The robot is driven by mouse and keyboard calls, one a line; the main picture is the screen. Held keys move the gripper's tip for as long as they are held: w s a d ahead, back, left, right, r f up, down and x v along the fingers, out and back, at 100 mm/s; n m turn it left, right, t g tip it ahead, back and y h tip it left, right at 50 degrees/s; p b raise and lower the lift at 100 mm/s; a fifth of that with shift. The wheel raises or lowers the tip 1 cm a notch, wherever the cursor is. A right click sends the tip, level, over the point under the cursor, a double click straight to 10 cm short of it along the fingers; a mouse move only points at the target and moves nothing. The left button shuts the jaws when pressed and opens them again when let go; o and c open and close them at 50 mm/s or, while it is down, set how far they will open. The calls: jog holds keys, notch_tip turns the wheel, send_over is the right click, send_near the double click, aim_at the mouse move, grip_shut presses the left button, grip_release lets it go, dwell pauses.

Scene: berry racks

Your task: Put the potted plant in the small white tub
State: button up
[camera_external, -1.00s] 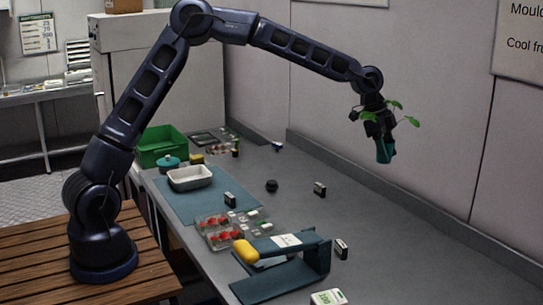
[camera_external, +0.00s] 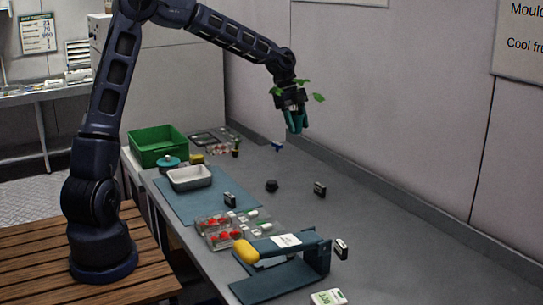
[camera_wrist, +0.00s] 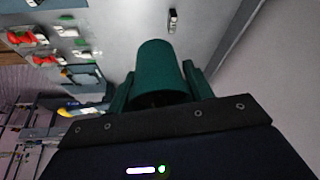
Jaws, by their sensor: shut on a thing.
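My gripper (camera_external: 294,112) is shut on the potted plant, high above the bench. The plant has a teal pot (camera_external: 296,123) and green leaves (camera_external: 318,97) that stick out past the fingers. In the wrist view the pot (camera_wrist: 158,70) fills the space between the two fingers, and the leaves are hidden. The small white tub (camera_external: 190,177) sits on a blue-grey mat at the left of the bench, below and to the left of my gripper. It looks empty.
A green crate (camera_external: 158,146) and a teal lidded pot (camera_external: 169,164) stand beyond the tub. Clear punnets of red berries (camera_external: 217,229) and a blue stand with a yellow handle (camera_external: 246,252) are nearer. A black round object (camera_external: 271,185) lies mid-bench. The right bench is mostly clear.

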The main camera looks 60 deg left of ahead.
aim_at(190, 174)
jog(key=s+a+f+m+g, duration=0.1)
jog(key=s+a, duration=1)
jog(key=s, duration=0.4)
jog(key=s+a+m, duration=0.1)
jog(key=s+a, duration=1.1)
jog(key=s, duration=0.3)
jog(key=f, duration=1.9)
jog(key=shift+s+d+f, duration=0.1)
jog(key=shift+s+f, duration=0.1)
jog(key=shift+f, duration=0.2)
jog(key=o, duration=1)
jog(key=shift+f, duration=0.1)
